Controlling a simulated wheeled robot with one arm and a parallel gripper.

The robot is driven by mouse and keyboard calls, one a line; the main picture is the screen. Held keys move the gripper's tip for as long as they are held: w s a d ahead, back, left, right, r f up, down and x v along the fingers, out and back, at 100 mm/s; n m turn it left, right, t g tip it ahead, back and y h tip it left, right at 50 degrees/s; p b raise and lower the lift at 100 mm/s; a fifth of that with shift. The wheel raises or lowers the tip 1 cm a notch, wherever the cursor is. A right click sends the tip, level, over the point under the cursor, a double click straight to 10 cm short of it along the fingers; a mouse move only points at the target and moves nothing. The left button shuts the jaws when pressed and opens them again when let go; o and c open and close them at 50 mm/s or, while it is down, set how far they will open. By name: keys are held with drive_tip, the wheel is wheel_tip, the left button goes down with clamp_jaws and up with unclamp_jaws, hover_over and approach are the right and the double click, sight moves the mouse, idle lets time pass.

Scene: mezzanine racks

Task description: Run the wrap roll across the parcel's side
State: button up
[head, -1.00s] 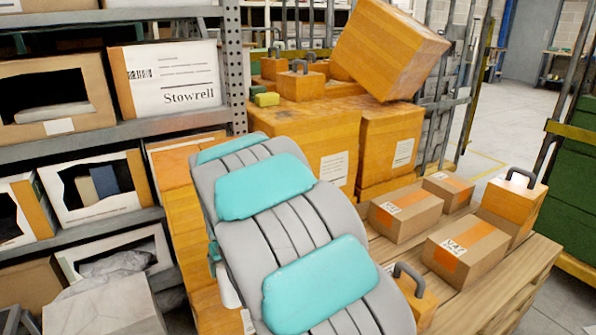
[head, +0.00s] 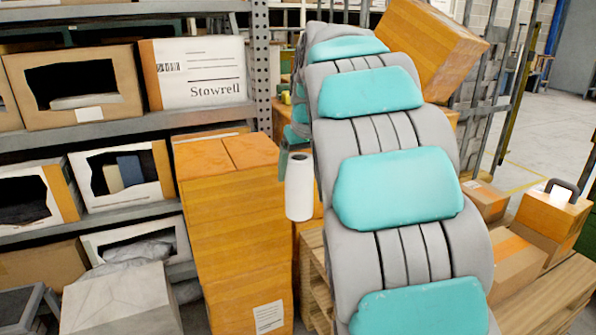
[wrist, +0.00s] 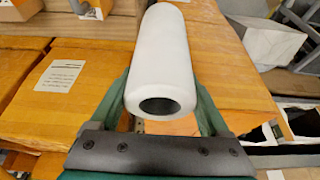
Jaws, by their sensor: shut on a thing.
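The wrap roll (head: 299,187) is a white hollow cylinder, held upright in the head view. It overlaps the right edge of the tall orange parcel stack (head: 235,215). In the wrist view the roll (wrist: 166,45) points its open end toward the camera, with an orange wrapped surface (wrist: 240,70) beyond it. I cannot tell whether the roll touches that surface. My gripper (wrist: 164,92) has green fingers on both sides of the roll and is shut on it. In the head view my arm hides most of the gripper.
Shelves with open boxes and a white Stowrell box (head: 200,73) stand at the left. A tilted orange box (head: 425,50) is behind my arm. A wooden pallet (head: 545,300) with cartons is at the right. A grey wrapped block (head: 120,300) sits at front left.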

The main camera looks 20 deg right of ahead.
drive_tip(key=w+p, duration=0.1)
drive_tip(key=w, duration=0.2)
drive_tip(key=shift+w+r, duration=0.1)
drive_tip(key=shift+r, duration=0.05)
drive_tip(key=shift+w+p, duration=0.5)
drive_tip(key=shift+w, duration=0.6)
drive_tip(key=shift+w+p, duration=0.5)
drive_tip(key=shift+w, duration=0.55)
idle(0.3)
